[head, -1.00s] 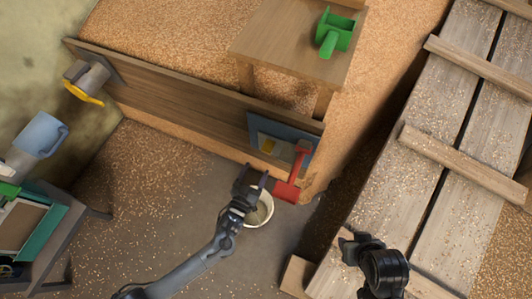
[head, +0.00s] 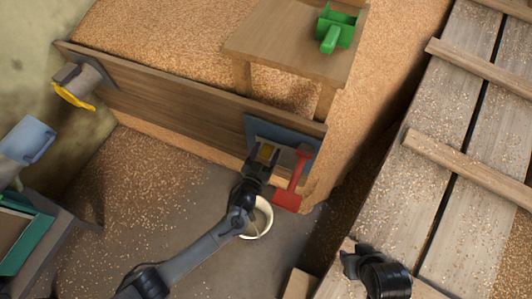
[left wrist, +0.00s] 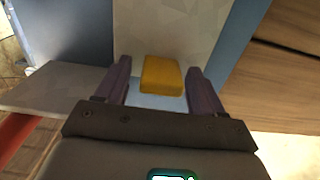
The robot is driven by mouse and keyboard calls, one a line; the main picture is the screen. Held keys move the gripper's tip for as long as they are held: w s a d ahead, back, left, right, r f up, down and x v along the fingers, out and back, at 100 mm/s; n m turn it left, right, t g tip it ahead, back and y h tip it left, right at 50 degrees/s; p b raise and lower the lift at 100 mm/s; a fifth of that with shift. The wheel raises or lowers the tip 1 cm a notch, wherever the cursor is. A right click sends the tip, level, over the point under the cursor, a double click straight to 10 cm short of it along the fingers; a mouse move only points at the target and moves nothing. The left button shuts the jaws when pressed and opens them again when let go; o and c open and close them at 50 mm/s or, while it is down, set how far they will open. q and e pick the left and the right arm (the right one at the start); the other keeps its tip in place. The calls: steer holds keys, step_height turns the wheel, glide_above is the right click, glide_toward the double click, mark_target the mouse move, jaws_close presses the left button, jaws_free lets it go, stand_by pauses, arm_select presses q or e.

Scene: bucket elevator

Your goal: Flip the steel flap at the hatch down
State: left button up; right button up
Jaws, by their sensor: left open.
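The hatch has a blue plate (head: 268,128) on the right end of the wooden wall. Its pale steel flap (head: 286,157) bears a yellow grip (head: 265,151). In the left wrist view the yellow grip (left wrist: 161,75) stands out from the pale flap (left wrist: 170,30). My left gripper (head: 262,162) is at the hatch, open, with its fingers (left wrist: 161,88) on either side of the yellow grip. Small gaps show between fingers and grip. My right gripper (head: 352,256) is low at the right; its jaws are not clear.
A white bucket (head: 262,222) stands on the floor below. Grain lies behind the wall; planks fill the right.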

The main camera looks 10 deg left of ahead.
arm_select(q)
steer(key=shift+c, duration=0.5)
jaws_close()
steer(key=shift+p, duration=0.3)
steer(key=shift+s, duration=0.15)
steer(key=shift+s+a+f+p, duration=0.25)
steer(key=shift+s+p, duration=0.15)
steer(key=shift+s, duration=0.15)
steer(key=s+a+f+p, duration=0.1)
steer(key=s+f, duration=0.3)
steer(key=s, duration=0.1)
steer(key=shift+a+f, duration=0.15)
steer(key=shift+f, duration=0.05)
stand_by(0.3)
